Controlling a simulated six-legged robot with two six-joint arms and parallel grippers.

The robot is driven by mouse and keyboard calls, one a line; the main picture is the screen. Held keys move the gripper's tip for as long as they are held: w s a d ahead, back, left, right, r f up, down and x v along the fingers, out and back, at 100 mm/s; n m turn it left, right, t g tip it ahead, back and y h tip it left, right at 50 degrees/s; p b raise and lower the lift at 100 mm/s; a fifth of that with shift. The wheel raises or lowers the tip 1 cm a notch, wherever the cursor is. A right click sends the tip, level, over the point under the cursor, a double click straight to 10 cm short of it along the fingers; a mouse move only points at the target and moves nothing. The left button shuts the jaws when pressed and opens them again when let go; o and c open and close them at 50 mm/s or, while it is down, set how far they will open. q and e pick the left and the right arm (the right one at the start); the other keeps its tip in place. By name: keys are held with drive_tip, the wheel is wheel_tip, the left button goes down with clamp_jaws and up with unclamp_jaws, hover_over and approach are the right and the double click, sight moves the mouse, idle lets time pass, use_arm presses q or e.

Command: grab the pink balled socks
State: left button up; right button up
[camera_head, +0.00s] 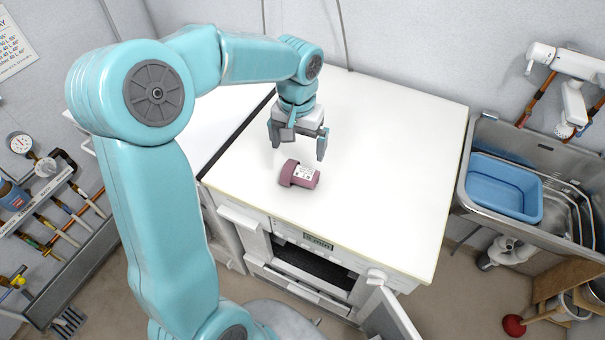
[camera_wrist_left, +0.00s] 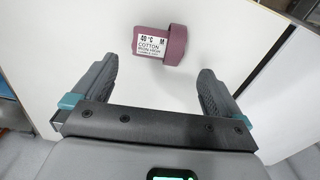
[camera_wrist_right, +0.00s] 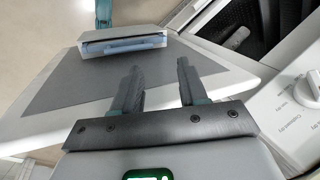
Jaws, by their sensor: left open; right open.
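The pink balled socks (camera_head: 299,174) lie on the white worktop, near its front left part, as a dusky pink bundle with a white label. In the left wrist view the socks (camera_wrist_left: 162,44) lie ahead of the fingertips, and the label reads 40 °C and COTTON. My left gripper (camera_head: 299,146) is open, points down and hangs just behind the socks, apart from them. Its fingers (camera_wrist_left: 156,72) show with nothing between them. My right gripper (camera_wrist_right: 159,66) is open and empty; it shows only in its own wrist view, away from the socks.
The white worktop (camera_head: 400,150) is clear around the socks. A metal sink (camera_head: 490,132) with a blue basin (camera_head: 503,186) stands at the right. An open white door (camera_head: 388,315) juts out below the worktop's front. A control dial (camera_wrist_right: 308,89) is close right of my right gripper.

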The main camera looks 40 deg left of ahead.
use_arm(q)
hover_over(300, 170)
wheel_tip(300, 170, down, 5)
drive_tip(key=shift+s+a+r, duration=0.15)
drive_tip(key=shift+r, duration=0.05)
drive_tip(key=shift+s+f, duration=0.1)
drive_tip(key=shift+f, duration=0.35)
drive_tip(key=f, duration=0.1)
drive_tip(key=f+p, duration=0.1)
drive_tip(key=f, duration=0.2)
drive_tip(key=shift+w+f, duration=0.3)
drive_tip(key=shift+w, duration=0.05)
drive_tip(key=shift+s+r, duration=0.1)
drive_tip(key=shift+s, duration=0.05)
drive_tip(key=c, duration=0.7)
